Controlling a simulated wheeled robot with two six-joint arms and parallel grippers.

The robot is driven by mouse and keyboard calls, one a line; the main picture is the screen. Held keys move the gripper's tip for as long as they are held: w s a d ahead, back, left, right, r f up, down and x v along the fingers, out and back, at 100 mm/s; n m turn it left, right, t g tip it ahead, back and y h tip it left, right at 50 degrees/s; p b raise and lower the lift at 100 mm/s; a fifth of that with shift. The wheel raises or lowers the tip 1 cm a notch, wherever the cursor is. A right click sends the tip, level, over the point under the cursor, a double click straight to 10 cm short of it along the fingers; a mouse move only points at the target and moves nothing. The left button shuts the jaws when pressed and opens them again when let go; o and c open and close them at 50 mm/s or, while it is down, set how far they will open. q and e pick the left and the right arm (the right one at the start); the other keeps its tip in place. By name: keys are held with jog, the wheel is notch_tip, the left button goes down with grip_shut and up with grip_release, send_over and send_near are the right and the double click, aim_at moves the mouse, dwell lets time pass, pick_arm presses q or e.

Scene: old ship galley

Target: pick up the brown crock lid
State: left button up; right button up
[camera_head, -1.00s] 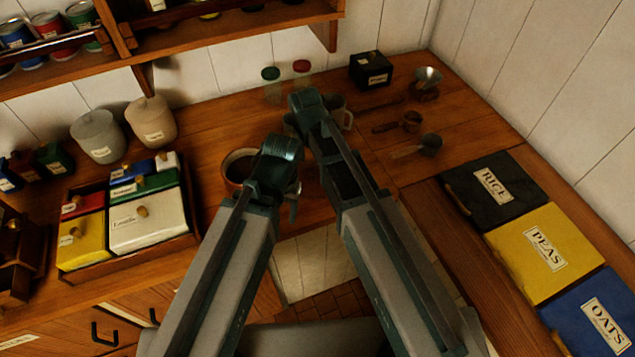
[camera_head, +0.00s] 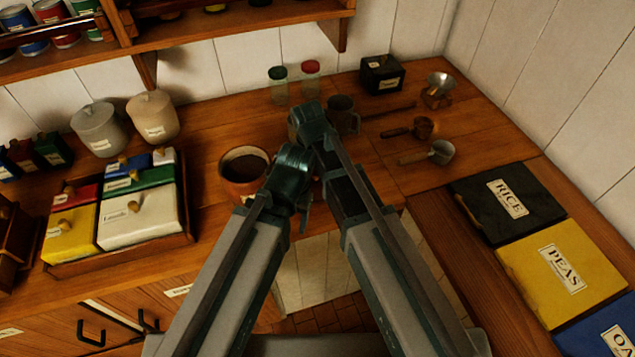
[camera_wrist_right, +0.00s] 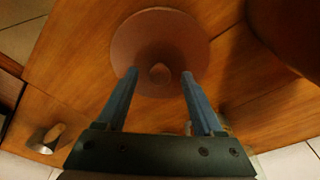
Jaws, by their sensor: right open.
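The brown crock lid (camera_wrist_right: 163,35) lies on the wooden counter in the right wrist view, round with a small knob (camera_wrist_right: 159,73) near its lower part. My right gripper (camera_wrist_right: 160,71) is open, its two fingers apart on either side of the knob and not closed on it. In the head view the lid is hidden by my arms. A brown open crock (camera_head: 244,187) stands left of my left wrist. A dark brown rounded thing (camera_wrist_right: 288,32) at the wrist view's upper right may be this crock. The fingers of my left gripper (camera_head: 303,215) barely show below its wrist.
A grey mug (camera_head: 342,112) stands behind my right wrist. Scoops (camera_head: 437,153) and a black box (camera_head: 381,75) are further right. Two capped jars (camera_head: 279,88) stand at the back. A tray of labelled boxes (camera_head: 186,235) is at left. A floor gap lies before the counter.

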grip_shut()
dwell(1.3)
